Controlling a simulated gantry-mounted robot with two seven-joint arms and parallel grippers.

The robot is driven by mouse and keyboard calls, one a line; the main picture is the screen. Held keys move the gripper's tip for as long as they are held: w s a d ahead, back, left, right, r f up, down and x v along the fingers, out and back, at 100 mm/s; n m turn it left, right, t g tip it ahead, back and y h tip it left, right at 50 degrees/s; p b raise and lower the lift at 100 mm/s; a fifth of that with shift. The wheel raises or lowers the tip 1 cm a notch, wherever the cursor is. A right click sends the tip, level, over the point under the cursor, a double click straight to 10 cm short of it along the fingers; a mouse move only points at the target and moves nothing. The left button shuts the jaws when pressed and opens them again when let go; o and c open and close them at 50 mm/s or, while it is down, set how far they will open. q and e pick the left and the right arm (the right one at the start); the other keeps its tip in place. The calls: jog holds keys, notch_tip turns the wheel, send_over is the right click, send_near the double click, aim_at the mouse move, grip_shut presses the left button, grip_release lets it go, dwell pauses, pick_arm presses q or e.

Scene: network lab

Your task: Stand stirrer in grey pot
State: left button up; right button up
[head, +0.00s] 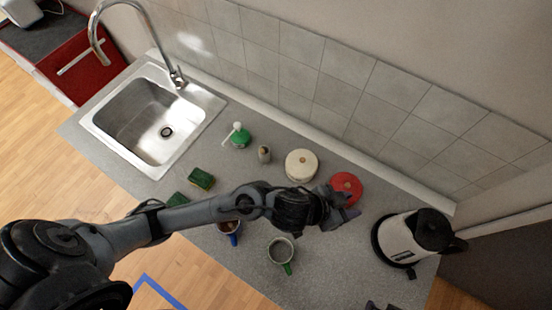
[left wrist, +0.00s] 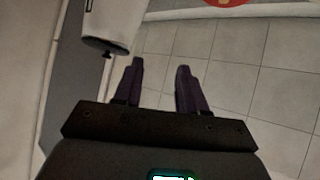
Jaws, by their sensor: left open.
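My left gripper (head: 345,207) is open over the counter, between the red round object and the kettle. Its two fingers (left wrist: 159,70) are apart and empty in the left wrist view. I cannot make out a stirrer in either view. I cannot tell which thing is the grey pot; a small grey-beige container (head: 264,154) stands left of the white round container, and a mug with a green handle (head: 281,251) stands near the front edge. A dark tip at the bottom edge of the head view may be my right gripper (head: 381,305).
A kettle (head: 402,238) stands at right, also in the left wrist view (left wrist: 112,25). A red round object (head: 347,184), white container (head: 301,165), green soap bottle (head: 240,138), sponges (head: 201,179) and blue-handled mug (head: 232,232) stand about. The sink (head: 152,115) is at left.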

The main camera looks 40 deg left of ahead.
pick_arm(q)
jog(key=s+a+f+n+g+y, duration=0.2)
jog(key=s+a, duration=0.5)
jog(key=a, duration=0.4)
jog(key=s+a+f+n+g+y, duration=0.2)
jog(key=s+a+f, duration=0.4)
jog(key=a, duration=0.6)
jog(key=shift+s+f+g+y, duration=0.2)
jog(key=shift+s+g+y, duration=0.3)
jog(key=shift+s+y, duration=0.75)
notch_tip(320, 180, up, 10)
jog(key=p, duration=0.9)
jog(key=shift+p, duration=0.35)
jog(key=shift+d+f, duration=0.1)
